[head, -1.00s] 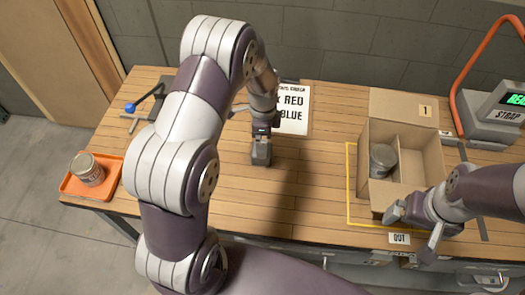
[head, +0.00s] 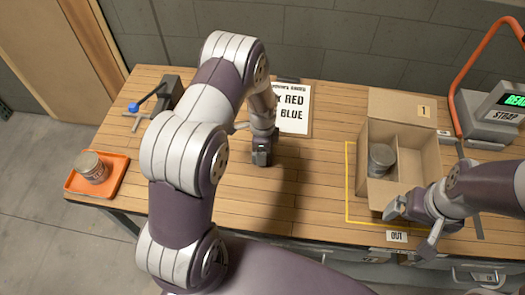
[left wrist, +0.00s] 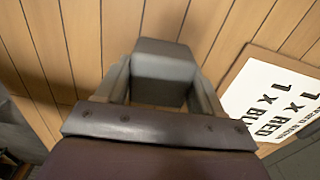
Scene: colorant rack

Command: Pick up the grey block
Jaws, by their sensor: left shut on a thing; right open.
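The grey block (left wrist: 165,68) is between the two fingers of my left gripper (left wrist: 160,95) in the left wrist view, with a finger against each side. In the head view my left gripper (head: 262,152) points down over the middle of the wooden table, just below the order sign (head: 294,108). The block is small and dark there, and I cannot tell whether it touches the tabletop. My right gripper (head: 415,226) is open and empty at the front right, by the near edge of the cardboard box.
The cardboard box (head: 401,107) holds a grey can (head: 381,160) in its left compartment. An orange tray (head: 108,188) with another can (head: 91,167) sits at the left table edge. A strap machine (head: 492,128) stands right.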

